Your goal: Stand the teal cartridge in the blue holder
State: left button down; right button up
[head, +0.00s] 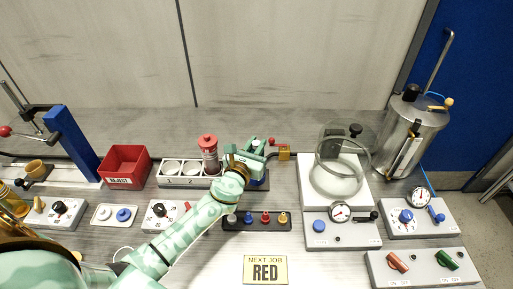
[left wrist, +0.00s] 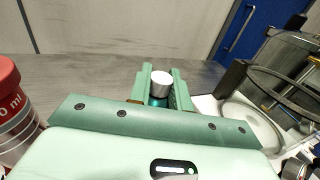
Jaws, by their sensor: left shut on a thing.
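My left gripper (head: 252,150) is behind the white rack's right end in the head view. In the left wrist view its two green fingers (left wrist: 162,88) are shut on the teal cartridge (left wrist: 158,101), which has a white cap (left wrist: 161,78) and looks upright. The cartridge's lower part is hidden by the gripper. In the head view the cartridge cannot be told from the gripper. A dark bluish base (head: 261,185) shows under the gripper, mostly covered; I cannot tell whether it is the blue holder. My right gripper is not in view.
A red-topped cylinder (head: 209,156) stands in the white rack (head: 178,182), close left of my gripper. A red reject bin (head: 125,162) is further left. A tray of coloured pegs (head: 240,224) lies in front. A glass dome (head: 341,170) stands to the right.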

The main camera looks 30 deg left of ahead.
pick_arm(q)
jog(key=shift+f, duration=0.15)
jog(key=c, duration=1.3)
grip_release()
jog(key=shift+r, duration=0.2)
jog(key=shift+s, duration=0.35)
jog(key=s, duration=1.1)
jog(key=shift+s+d, duration=0.2)
jog(key=shift+d, duration=0.2)
